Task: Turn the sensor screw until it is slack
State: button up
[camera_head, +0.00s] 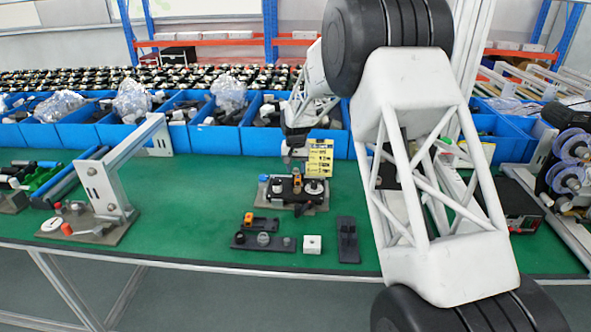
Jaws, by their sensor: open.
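My arm reaches from the right over the table, and my gripper (289,163) points down at the back of a small fixture (298,192). The gripper is small in the picture; I see nothing held in it. The fixture has a grey base plate, black blocks, a white round part and small orange pieces. The sensor screw is too small to make out on it. I cannot tell whether the gripper touches the fixture.
A yellow label card (320,158) stands behind the fixture. In front are a black tray (263,242), a white cube (312,244) and a black holder (347,240). Blue bins (215,137) line the back. A metal bracket (110,190) stands left. Green table (190,215) is free between.

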dwell(0.6)
grip_shut()
jog(key=n, duration=1)
dwell(0.4)
jog(key=shift+n, duration=0.3)
